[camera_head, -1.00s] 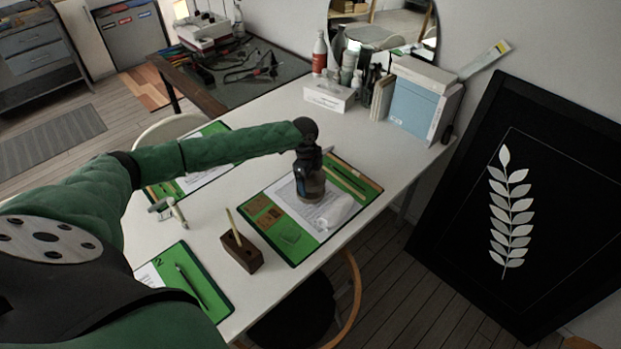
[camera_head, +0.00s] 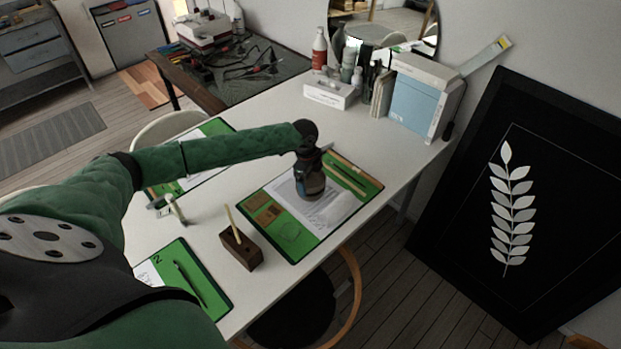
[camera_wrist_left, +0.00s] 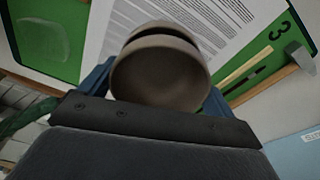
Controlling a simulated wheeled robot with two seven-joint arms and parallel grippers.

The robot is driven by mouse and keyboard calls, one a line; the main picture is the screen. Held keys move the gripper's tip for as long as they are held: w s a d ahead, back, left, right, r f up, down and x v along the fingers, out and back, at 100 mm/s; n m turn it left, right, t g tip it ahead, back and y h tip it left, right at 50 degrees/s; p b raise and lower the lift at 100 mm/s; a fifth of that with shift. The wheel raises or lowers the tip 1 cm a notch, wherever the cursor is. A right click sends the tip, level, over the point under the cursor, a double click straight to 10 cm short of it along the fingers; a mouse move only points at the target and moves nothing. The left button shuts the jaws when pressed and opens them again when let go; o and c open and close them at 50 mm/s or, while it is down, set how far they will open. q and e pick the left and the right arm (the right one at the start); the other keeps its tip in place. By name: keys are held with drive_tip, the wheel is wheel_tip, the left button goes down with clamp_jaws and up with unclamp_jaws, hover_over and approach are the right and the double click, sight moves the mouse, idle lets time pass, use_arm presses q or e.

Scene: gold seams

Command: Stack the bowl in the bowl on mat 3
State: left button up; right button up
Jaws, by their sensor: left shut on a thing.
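Mat 3 (camera_head: 365,190) is a green mat with papers on it; its number shows in the left wrist view (camera_wrist_left: 288,22). My left gripper (camera_head: 310,172) is over the middle of this mat, pointing down. It is shut on a grey-brown bowl (camera_wrist_left: 160,80), between its blue fingers in the left wrist view. Just beyond this bowl is a second similar rounded rim, the other bowl (camera_wrist_left: 160,29), with a dark gap between them. My right gripper is not in view.
A dark wooden block with a pencil (camera_head: 240,252) stands left of mat 3. Mat 2 (camera_head: 208,292) and another green mat (camera_head: 218,127) lie to the left. A small white item (camera_head: 176,211) stands between them. A tissue box (camera_head: 328,94) and blue box (camera_head: 415,105) stand at the back.

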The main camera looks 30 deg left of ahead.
use_arm(q)
drive_tip(key=shift+f, duration=0.1)
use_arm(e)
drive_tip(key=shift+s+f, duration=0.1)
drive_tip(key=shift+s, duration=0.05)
use_arm(q)
drive_tip(key=o, duration=0.8)
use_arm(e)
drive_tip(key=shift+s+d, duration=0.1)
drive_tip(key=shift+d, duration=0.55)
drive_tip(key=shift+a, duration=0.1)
use_arm(q)
drive_tip(key=shift+a+r, duration=0.1)
drive_tip(key=shift+r, duration=0.25)
drive_tip(key=r+b, duration=0.1)
drive_tip(key=r, duration=0.2)
drive_tip(key=r+b, duration=0.1)
drive_tip(key=r, duration=0.1)
drive_tip(key=shift+a+r+b, duration=0.25)
drive_tip(key=shift+a+b, duration=0.05)
drive_tip(key=shift+a+r, duration=0.1)
drive_tip(key=shift+r, duration=0.6)
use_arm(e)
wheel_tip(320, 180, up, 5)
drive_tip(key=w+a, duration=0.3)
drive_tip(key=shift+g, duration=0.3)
